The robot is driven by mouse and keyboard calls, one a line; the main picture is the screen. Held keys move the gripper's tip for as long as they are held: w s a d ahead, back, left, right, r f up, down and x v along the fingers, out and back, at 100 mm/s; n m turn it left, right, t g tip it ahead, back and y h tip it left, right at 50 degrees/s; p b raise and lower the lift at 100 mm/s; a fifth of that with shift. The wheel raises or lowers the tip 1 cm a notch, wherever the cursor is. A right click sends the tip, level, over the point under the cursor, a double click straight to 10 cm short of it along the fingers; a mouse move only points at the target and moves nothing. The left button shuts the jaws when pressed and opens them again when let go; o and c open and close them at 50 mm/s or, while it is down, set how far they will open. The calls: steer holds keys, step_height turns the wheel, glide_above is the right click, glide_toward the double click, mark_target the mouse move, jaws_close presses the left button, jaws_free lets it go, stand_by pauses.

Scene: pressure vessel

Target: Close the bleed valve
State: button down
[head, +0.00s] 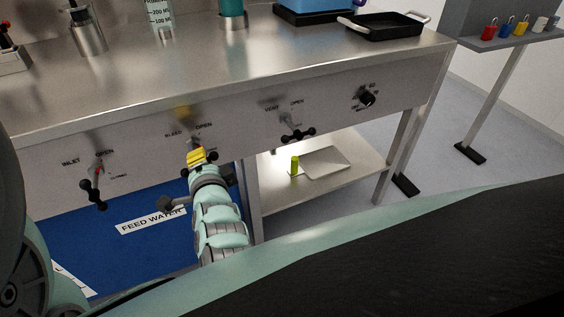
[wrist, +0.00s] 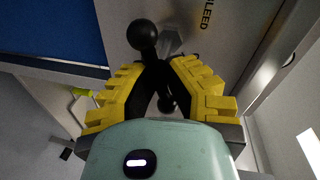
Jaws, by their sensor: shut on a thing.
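The bleed valve has a black lever with round ball ends (wrist: 142,33), under the panel lettering BLEED in the wrist view. My gripper (wrist: 158,72) has its yellow ribbed fingers on both sides of the lever, shut on it. One ball stands out past the fingertips; another dark round end sits between the fingers. In the head view my gripper (head: 197,157) is at the panel just below the BLEED and OPEN labels and hides most of the lever. The lever's exact angle cannot be told.
The inlet valve (head: 92,184) is left of my gripper, the vent valve (head: 292,128) and a black knob (head: 366,97) right. A blue feed water container (head: 110,245) is below. A shelf (head: 345,185) holds a yellow-green cylinder (head: 295,165).

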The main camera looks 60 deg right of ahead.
steer(key=shift+s+f, duration=0.1)
steer(key=shift+f, duration=0.2)
stand_by(0.6)
steer(key=c, duration=1)
jaws_free()
steer(key=shift+r, duration=0.2)
steer(key=shift+r, duration=0.1)
